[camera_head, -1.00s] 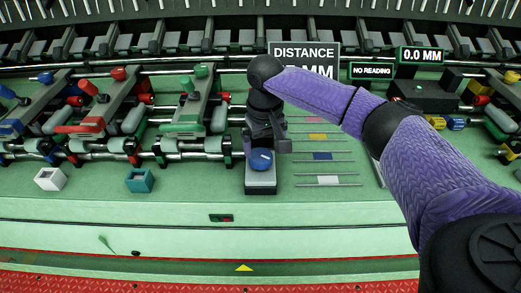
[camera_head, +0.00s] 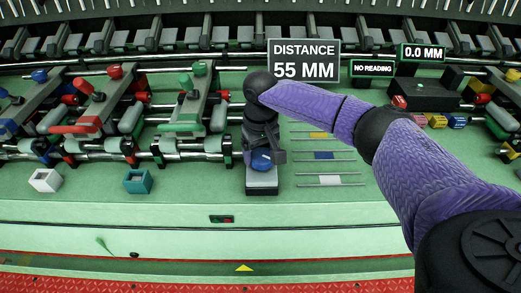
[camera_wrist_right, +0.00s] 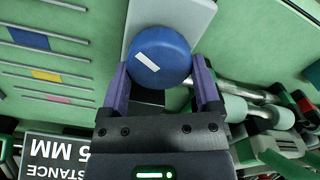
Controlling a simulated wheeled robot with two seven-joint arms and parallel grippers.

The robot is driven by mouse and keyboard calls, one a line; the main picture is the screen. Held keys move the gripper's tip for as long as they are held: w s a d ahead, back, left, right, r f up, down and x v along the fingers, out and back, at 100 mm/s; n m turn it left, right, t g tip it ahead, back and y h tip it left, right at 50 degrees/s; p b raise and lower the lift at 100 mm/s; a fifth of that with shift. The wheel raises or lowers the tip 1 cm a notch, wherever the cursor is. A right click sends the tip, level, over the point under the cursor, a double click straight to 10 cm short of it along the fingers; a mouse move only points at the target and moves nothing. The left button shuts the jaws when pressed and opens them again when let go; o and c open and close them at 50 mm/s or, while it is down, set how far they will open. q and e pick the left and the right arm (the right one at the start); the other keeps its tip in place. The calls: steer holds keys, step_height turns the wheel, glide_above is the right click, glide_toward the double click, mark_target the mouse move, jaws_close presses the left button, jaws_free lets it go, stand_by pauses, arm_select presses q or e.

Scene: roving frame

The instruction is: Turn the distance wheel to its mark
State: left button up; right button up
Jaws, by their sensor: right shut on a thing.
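The distance wheel is a round blue knob (camera_head: 261,162) with a white stripe on its face, on a pale grey block (camera_head: 261,190). It also shows in the right wrist view (camera_wrist_right: 155,45), where the stripe lies tilted. My right gripper (camera_head: 263,152) comes down on the wheel from above. In the right wrist view its two fingers (camera_wrist_right: 160,72) stand on either side of the wheel, shut on it. The sign (camera_head: 303,60) reads "DISTANCE 55 MM". My left gripper is out of view.
A small display (camera_head: 373,68) reads "NO READING"; another (camera_head: 422,54) reads "0.0 MM". Right of the wheel are thin rails with coloured tags. White (camera_head: 45,180) and teal (camera_head: 138,181) boxes stand left of the wheel, with rods and clamps behind. The front ledge is mostly clear.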

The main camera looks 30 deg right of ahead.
steer(key=shift+r+n+p, duration=0.25)
steer(key=shift+n+p, duration=0.65)
steer(key=shift+p, duration=0.25)
steer(key=n+p, duration=0.2)
steer(key=shift+a+n, duration=0.1)
steer(key=shift+n, duration=0.2)
steer(key=n+p, duration=0.1)
steer(key=n, duration=0.1)
steer(key=shift+a+n+p, duration=0.1)
steer(key=shift+n+p, duration=0.2)
steer(key=shift+n, duration=0.1)
steer(key=n+p, duration=0.1)
steer(key=n, duration=0.1)
steer(key=shift+f+n, duration=0.1)
steer(key=shift+n, duration=0.3)
steer(key=n, duration=0.3)
steer(key=shift+n+p, duration=0.3)
steer(key=shift+p, duration=0.05)
steer(key=n, duration=0.3)
steer(key=shift+s+a+n, duration=0.1)
steer(key=shift+s+n, duration=0.05)
steer(key=shift+n, duration=0.15)
steer(key=n, duration=0.3)
steer(key=shift+s+n, duration=0.1)
steer(key=shift+n, duration=1.8)
